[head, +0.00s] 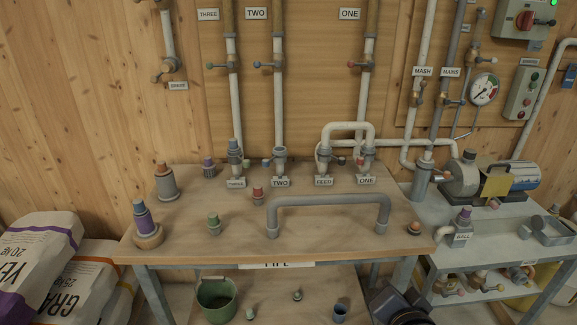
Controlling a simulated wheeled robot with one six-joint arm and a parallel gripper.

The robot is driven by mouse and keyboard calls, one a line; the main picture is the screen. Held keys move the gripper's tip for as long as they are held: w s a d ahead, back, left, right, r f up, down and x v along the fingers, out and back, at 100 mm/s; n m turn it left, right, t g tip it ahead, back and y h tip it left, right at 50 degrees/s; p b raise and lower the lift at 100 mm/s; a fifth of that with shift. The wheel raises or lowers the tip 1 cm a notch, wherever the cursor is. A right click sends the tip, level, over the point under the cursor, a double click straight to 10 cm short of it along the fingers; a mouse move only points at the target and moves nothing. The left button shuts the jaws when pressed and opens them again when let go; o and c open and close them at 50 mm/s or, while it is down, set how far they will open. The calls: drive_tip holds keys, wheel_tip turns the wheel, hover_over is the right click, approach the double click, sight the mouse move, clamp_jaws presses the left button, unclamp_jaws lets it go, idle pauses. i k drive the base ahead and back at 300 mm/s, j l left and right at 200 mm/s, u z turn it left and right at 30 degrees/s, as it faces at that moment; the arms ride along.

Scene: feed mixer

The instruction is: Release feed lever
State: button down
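The FEED coupling (324,160) stands on the wooden bench behind a FEED label (324,181). A white looped pipe (348,127) joins it to the ONE coupling (366,160). A small red-tipped lever (341,161) shows at the right of the FEED coupling; it is too small to tell whether it is latched. Another red lever end (360,161) shows near the ONE coupling. A dark part at the bottom edge, right of centre, seems to be my arm. No gripper fingers show.
A grey bridge pipe (328,201) stands on the bench in front of FEED and ONE. Several loose fittings, including a green-topped one (214,223), stand to the left. A metal side table (478,218) with a pump is at right. A green bucket (217,299) is below.

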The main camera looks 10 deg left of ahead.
sight(341, 160)
drive_tip(key=u, duration=0.15)
drive_tip(key=i+l+z, duration=0.1)
drive_tip(key=i, duration=0.5)
drive_tip(key=i+l+z, duration=0.1)
drive_tip(key=i, duration=0.45)
